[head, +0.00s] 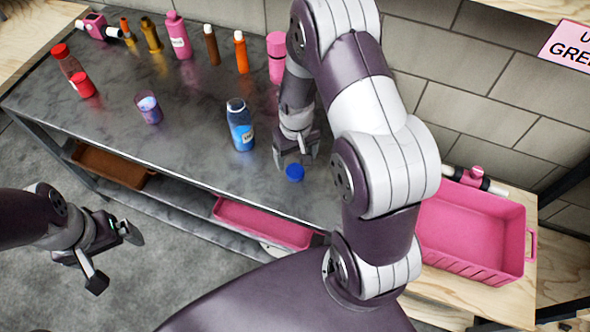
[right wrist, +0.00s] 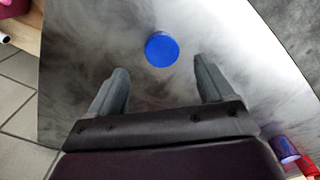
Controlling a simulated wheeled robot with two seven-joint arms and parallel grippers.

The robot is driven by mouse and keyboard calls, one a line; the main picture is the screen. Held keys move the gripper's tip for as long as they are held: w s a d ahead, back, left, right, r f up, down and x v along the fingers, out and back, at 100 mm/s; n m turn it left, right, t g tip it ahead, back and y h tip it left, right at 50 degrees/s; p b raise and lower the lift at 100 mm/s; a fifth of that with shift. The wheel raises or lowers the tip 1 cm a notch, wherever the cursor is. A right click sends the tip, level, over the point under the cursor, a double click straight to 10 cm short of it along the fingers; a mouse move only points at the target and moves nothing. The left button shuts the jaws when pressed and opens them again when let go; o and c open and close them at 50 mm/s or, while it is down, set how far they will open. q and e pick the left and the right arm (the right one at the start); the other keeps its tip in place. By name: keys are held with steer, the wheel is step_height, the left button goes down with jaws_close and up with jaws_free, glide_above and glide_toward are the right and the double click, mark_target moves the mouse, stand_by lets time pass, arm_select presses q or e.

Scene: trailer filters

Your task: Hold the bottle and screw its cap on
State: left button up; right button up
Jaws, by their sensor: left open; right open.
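A blue bottle (head: 240,127) with a pale label stands upright on the grey table, with no blue cap on its dark neck. A blue cap (head: 295,172) lies on the table to the right of the bottle and nearer the front edge. My right gripper (head: 296,160) is open and empty just behind the cap, above the table. In the right wrist view the cap (right wrist: 162,49) lies beyond the fingertips, roughly centred between the fingers. My left gripper (head: 118,258) is open and empty, in front of the table at the lower left, away from the bottle.
Several bottles line the table's back, including a pink one (head: 179,38). A pink crate (head: 470,235) is at right. The table around the blue bottle is clear.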

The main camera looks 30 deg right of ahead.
mark_target(295, 171)
steer(key=shift+f, duration=0.2)
step_height(295, 171, down, 5)
steer(key=shift+a+f+p, duration=0.15)
steer(key=shift+p, duration=0.25)
steer(key=c, duration=1.1)
